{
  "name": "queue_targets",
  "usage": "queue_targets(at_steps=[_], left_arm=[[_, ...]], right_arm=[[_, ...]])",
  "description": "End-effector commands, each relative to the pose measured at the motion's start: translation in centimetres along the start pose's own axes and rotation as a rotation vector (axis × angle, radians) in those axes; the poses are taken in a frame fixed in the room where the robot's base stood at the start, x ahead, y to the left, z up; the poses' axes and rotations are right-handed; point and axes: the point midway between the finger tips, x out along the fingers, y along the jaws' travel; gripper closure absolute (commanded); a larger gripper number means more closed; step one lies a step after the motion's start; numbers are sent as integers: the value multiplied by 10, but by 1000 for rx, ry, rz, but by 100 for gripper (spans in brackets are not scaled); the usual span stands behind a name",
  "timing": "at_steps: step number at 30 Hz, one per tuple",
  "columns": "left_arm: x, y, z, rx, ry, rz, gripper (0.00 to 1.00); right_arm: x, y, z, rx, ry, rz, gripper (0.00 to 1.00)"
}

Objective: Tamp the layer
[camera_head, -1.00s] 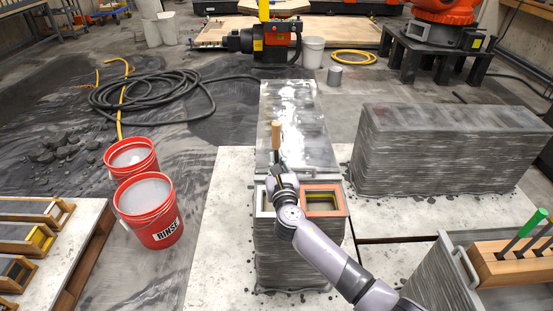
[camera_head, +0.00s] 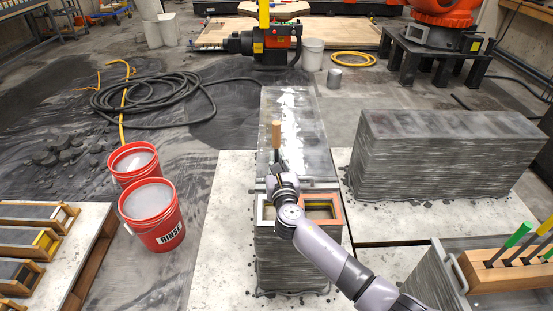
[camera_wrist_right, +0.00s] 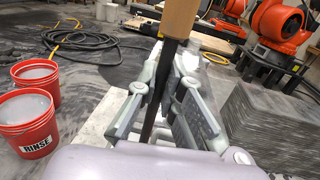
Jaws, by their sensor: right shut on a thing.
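My right gripper (camera_head: 280,178) is shut on a tamper, a tool with a light wooden handle (camera_head: 276,134) and a dark shaft. The tamper stands roughly upright, and in the right wrist view its shaft (camera_wrist_right: 158,85) passes between the fingers. Its lower end is hidden by my gripper and arm. Beneath is a mould with an orange-rimmed cell (camera_head: 338,210) on the right and a pale-rimmed cell (camera_head: 262,216) on the left, largely covered by my arm. The layer inside is hard to make out. My left gripper is not in view.
The mould sits at the near end of a layered concrete block (camera_head: 285,262). A longer block (camera_head: 435,160) stands right. Two red buckets (camera_head: 152,215) stand left. A wooden rack (camera_head: 505,268) with coloured-handled tools is at the lower right. A dark hose (camera_head: 150,95) lies behind.

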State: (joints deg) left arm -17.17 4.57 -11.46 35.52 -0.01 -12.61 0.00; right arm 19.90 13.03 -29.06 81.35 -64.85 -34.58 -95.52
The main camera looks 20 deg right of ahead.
Motion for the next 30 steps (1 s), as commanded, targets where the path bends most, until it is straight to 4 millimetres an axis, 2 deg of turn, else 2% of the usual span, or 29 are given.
queue_targets(at_steps=[10,19,23,30], left_arm=[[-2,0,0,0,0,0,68],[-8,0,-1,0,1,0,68],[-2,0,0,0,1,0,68],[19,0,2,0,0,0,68]], right_arm=[[-1,0,2,-1,0,0,100],[-14,-5,0,-1,0,1,100],[-14,-5,-6,-1,0,1,100],[-14,-5,-31,0,0,1,100]])
